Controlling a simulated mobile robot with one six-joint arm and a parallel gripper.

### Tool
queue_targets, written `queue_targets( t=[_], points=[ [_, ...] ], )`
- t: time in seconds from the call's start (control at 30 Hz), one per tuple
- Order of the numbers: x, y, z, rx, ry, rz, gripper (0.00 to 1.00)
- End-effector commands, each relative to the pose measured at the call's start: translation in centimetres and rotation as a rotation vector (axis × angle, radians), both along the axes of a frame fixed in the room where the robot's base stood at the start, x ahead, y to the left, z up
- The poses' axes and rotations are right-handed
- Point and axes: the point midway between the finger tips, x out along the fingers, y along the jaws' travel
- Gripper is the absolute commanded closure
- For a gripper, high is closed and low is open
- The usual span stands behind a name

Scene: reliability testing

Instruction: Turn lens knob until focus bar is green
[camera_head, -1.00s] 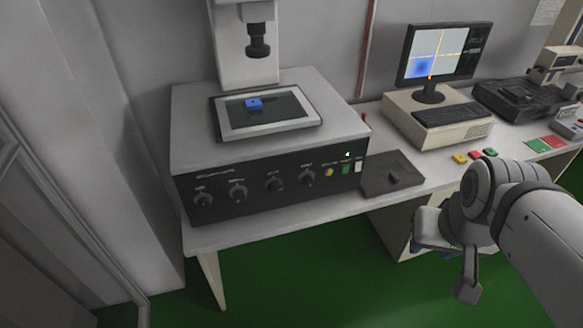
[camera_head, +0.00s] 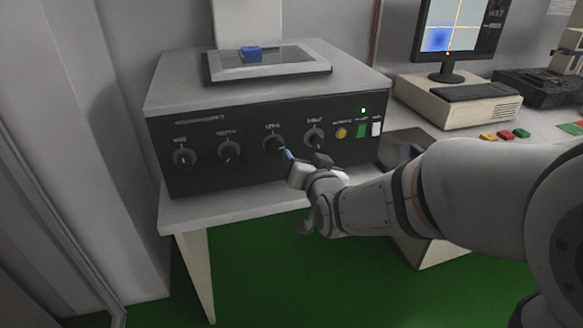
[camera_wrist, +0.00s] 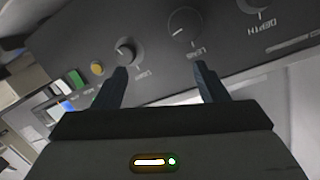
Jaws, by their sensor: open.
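The lens knob (camera_head: 275,144) is a round black dial, third from left on the machine's dark front panel. In the wrist view, upside down, the lens knob (camera_wrist: 184,25) lies beyond my fingertips, nearer the right finger. My gripper (camera_head: 289,157) is just in front of and slightly right of the knob, pointing at the panel. In the wrist view my gripper (camera_wrist: 160,68) is open, with nothing between its fingers; I cannot tell whether it touches the knob. The monitor (camera_head: 452,30) shows a blurred blue patch and yellow crosshair. No green focus bar can be made out.
Other knobs flank it: the depth knob (camera_head: 229,151) on the left and another knob (camera_head: 314,138) on the right, close to my gripper. A yellow button (camera_head: 341,132) and green switch (camera_head: 362,130) sit further right. A blue block (camera_head: 251,53) lies on the stage above.

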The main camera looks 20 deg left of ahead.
Motion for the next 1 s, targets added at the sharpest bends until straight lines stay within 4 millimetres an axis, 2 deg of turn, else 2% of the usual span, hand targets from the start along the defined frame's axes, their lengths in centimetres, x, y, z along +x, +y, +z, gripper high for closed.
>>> queue_targets(
  t=[0.03,0.2,0.37,0.73,1.0],
  points=[
    [-0.1,1.5,-2.4,0.031,-0.029,0.018,0.34],
    [-0.4,4.1,-3.6,0.112,-0.107,0.046,0.34],
    [0.1,5.1,-3.5,0.138,-0.132,0.052,0.34],
    [4.8,8.0,-3.4,0.136,-0.132,0.053,0.34],
    [6.2,8.8,-3.4,0.136,-0.132,0.053,0.34]
  ],
)
